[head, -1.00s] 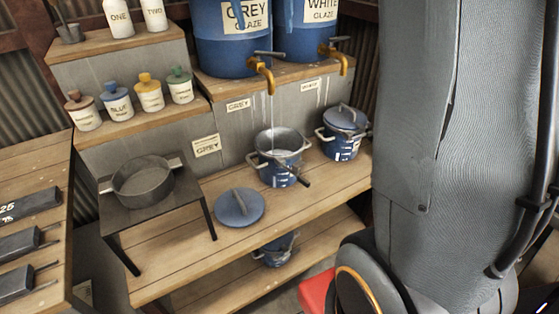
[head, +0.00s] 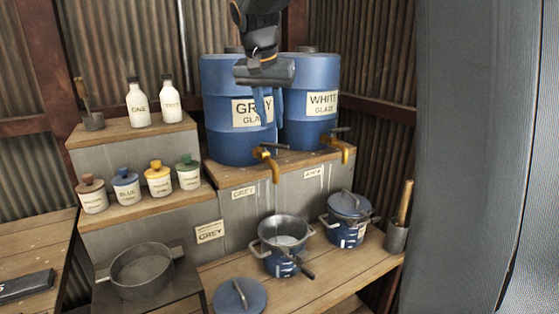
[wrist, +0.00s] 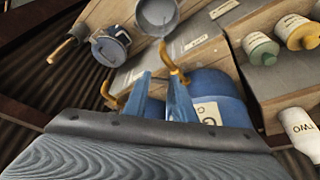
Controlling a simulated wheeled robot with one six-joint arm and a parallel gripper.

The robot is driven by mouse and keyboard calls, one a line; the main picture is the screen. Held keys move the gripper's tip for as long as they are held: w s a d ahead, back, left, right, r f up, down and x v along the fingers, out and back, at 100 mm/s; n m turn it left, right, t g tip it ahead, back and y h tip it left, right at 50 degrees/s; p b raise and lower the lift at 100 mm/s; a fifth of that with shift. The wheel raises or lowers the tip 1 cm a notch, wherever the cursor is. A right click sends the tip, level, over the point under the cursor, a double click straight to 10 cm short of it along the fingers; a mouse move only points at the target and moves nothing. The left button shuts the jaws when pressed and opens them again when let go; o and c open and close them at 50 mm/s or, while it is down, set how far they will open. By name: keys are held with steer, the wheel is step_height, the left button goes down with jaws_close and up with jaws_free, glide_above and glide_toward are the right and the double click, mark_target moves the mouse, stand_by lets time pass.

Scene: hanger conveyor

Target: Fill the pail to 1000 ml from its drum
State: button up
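The pail (head: 281,262) is blue with light marks and a grey inside. It stands upright and uncovered on the bench below the brass tap (head: 275,170) of the blue grey-glaze drum (head: 222,100). Pale contents show inside; their level against the marks cannot be read. I see no stream between tap and pail. My gripper (head: 264,112) is in front of the grey drum's label, above the tap. In the wrist view my gripper (wrist: 160,82) has its two blue fingers apart with nothing between them. The tap (wrist: 174,65) and the pail (wrist: 157,14) lie beyond the fingertips.
The white-glaze drum (head: 312,105) and its tap (head: 345,150) are close on the right, above a lidded pail (head: 346,228). A dark handle (head: 302,268) is at the open pail's front. A loose blue lid (head: 240,297) and a dark pan (head: 142,272) are left.

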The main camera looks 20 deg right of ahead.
steer(key=shift+s+f, duration=0.2)
steer(key=shift+s, duration=0.05)
steer(key=c, duration=0.4)
steer(key=p+x, duration=0.2)
steer(key=x, duration=0.6)
steer(key=shift+w+f, duration=0.15)
steer(key=shift+f, duration=0.2)
jaws_close()
steer(key=shift+w+d+f+p, duration=0.15)
steer(key=shift+w+d+p, duration=0.35)
steer(key=shift+w, duration=0.05)
steer(key=shift+w+d+f+p, duration=0.2)
steer(key=shift+w+d+p, duration=0.3)
steer(key=shift+w, duration=0.1)
steer(key=shift+w+d, duration=0.4)
steer(key=shift+w, duration=0.2)
